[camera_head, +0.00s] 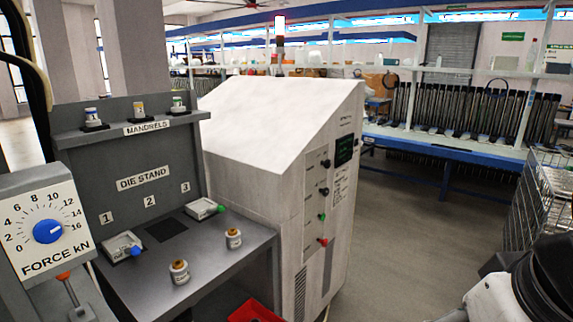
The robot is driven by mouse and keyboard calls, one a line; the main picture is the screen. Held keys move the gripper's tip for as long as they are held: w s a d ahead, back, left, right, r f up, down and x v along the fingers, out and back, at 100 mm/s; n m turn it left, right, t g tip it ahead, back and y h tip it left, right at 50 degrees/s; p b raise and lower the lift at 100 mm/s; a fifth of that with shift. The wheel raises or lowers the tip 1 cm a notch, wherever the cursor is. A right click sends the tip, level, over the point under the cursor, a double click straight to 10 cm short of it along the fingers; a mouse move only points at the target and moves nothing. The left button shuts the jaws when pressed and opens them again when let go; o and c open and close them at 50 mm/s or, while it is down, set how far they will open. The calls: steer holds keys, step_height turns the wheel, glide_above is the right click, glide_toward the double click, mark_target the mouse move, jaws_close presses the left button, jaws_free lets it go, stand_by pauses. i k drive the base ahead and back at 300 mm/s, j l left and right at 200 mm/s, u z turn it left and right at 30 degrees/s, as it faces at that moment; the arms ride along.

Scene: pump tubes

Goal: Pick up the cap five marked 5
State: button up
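Two small whitish cylinders with tan bands stand upright on the grey bench of the die stand. The nearer cylinder (179,272) is near the bench's front edge, and the farther cylinder (233,238) is to its right and further back. They may be caps, but their markings are too small to read, so I cannot tell which, if either, bears a 5. My gripper is not in view. Part of my white and black arm shows at the lower right, well apart from the bench.
The die stand (149,179) holds a block with a blue knob (122,247) at 1 and one with a green knob (203,209) at 3. Three mandrels stand on its shelf. A force dial (48,231), white cabinet (277,145), red bin (255,311) and wire cage (543,205) surround open floor.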

mark_target(180, 277)
steer(key=i+j, duration=0.15)
steer(key=j, duration=0.2)
steer(key=i+j, duration=0.15)
steer(key=j, duration=0.25)
steer(key=i+j, duration=0.1)
steer(key=j, duration=0.25)
steer(key=i+j, duration=0.15)
steer(key=j, duration=0.25)
